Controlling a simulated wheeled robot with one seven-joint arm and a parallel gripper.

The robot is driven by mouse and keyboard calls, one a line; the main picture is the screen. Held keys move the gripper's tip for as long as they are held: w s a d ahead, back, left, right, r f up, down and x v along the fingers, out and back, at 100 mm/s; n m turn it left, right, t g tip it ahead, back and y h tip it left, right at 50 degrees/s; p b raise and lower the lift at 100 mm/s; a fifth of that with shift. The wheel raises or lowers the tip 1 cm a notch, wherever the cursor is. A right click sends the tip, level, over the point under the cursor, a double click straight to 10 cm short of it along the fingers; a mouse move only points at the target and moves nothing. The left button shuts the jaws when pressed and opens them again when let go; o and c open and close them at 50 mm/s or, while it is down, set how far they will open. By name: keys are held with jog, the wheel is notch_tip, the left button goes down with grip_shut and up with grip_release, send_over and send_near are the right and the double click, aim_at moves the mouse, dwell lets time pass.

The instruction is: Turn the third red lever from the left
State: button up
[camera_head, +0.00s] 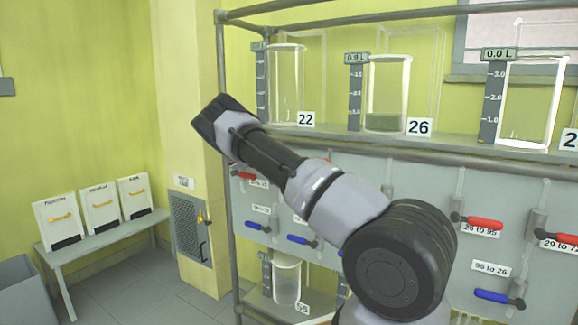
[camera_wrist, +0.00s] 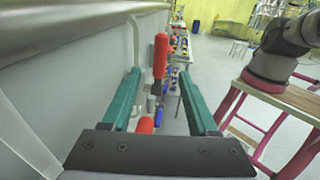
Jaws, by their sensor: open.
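In the wrist view my gripper (camera_wrist: 159,74) is open, with two green fingers apart. A red lever (camera_wrist: 160,55) stands upright in the picture between the fingertips. Whether they touch it, I cannot tell. Another red lever (camera_wrist: 145,125) shows lower down, near the gripper base. In the head view, one red lever (camera_head: 243,175) is at the left, partly behind my arm. Two more, a red lever (camera_head: 484,223) and a red lever (camera_head: 563,239), are to the right. My arm hides part of the panel, so I cannot count the lever between the fingers from the left.
Blue levers (camera_head: 254,226) (camera_head: 493,296) sit below the red ones on the grey panel (camera_head: 405,185). Glass vessels (camera_head: 387,92) stand on the shelf above. A metal rail (camera_head: 350,150) runs along the panel top. A bench (camera_head: 100,233) with white boxes stands at the left.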

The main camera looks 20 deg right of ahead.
jog(key=v, duration=0.2)
jog(key=shift+w+a, duration=0.15)
jog(key=shift+a, duration=0.05)
jog(key=shift+r, duration=0.1)
dwell(1.6)
